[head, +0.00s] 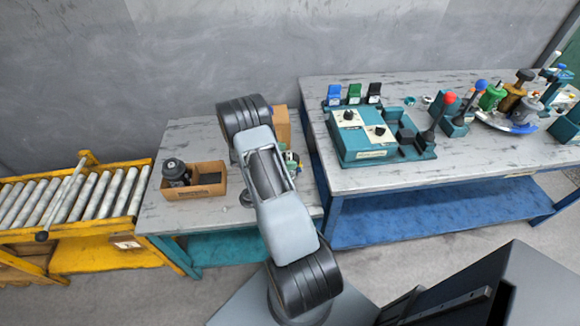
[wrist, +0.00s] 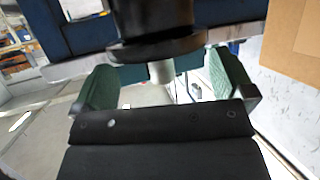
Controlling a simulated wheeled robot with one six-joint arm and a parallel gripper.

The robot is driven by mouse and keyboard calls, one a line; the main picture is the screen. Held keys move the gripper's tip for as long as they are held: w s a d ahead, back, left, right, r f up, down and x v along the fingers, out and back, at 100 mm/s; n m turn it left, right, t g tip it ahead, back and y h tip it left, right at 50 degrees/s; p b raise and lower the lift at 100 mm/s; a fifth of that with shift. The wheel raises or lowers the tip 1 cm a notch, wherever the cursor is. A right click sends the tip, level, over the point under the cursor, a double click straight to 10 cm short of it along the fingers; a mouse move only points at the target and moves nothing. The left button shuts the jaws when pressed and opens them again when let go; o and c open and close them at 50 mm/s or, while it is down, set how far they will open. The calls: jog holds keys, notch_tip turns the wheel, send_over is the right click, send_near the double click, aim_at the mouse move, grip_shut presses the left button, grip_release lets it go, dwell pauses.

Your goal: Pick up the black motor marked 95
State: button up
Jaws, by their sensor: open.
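In the wrist view a black motor (wrist: 155,22) with a round flange and a short grey shaft shows at the top centre. No marking on it is legible. My gripper (wrist: 163,85) is open, with a green-padded finger on each side, and the shaft lies between them in the picture. I cannot tell whether the fingers touch the motor. In the head view my arm covers most of this spot; a dark round piece (head: 246,198) shows at its left edge, and I cannot tell what it belongs to. Another black motor (head: 175,172) sits in an open cardboard box (head: 208,166).
A second cardboard box (head: 282,122) stands behind my arm on the small grey table (head: 160,215). A yellow roller conveyor (head: 90,195) is at left. The blue-legged table (head: 440,168) at right holds a teal control box (head: 362,130) and levers.

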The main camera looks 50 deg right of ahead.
aim_at(294, 158)
jog(key=shift+x, duration=1.8)
jog(key=shift+f, duration=0.1)
jog(key=c, duration=1.5)
jog(key=shift+c, duration=0.3)
